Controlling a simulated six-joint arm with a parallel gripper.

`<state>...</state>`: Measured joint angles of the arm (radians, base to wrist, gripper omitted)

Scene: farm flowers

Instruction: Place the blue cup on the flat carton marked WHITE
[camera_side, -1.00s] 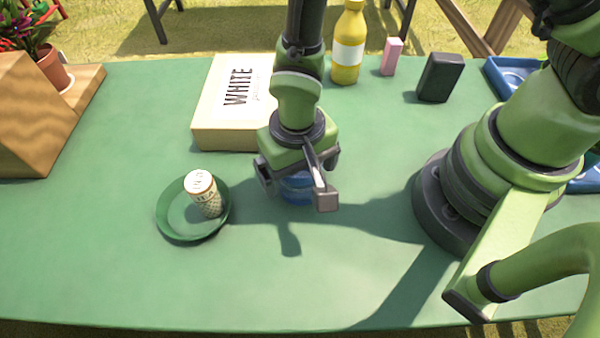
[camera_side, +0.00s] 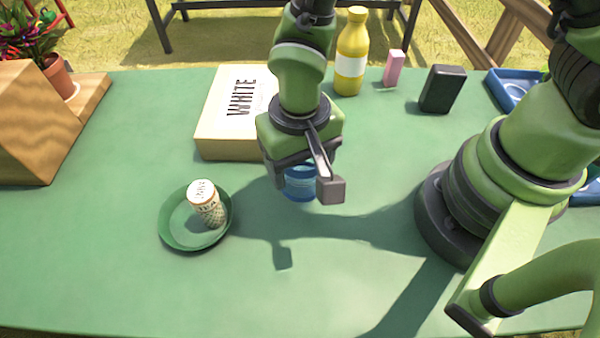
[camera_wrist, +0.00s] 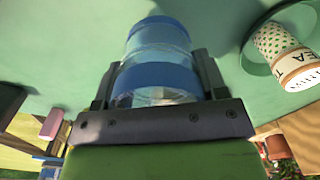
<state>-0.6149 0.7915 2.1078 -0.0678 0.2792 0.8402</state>
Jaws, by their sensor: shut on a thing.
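The blue cup (camera_side: 300,184) is see-through blue and sits between the fingers of my gripper (camera_side: 302,180), which is shut on it. In the wrist view the cup (camera_wrist: 158,62) fills the space between both fingers of my gripper (camera_wrist: 155,85). Its shadow falls on the table to the lower left, and the cup seems to be held above the surface; the exact gap is hard to tell. The flat carton marked WHITE (camera_side: 216,132) lies behind and to the left of my gripper, with its top bare where it shows. My wrist hides its right part.
A green plate (camera_side: 180,235) holds a tea tin (camera_side: 207,208) at the left front. A yellow bottle (camera_side: 350,60), a pink box (camera_side: 394,68) and a black box (camera_side: 442,90) stand at the back. A blue tray (camera_side: 505,92) is at the right. The front table is clear.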

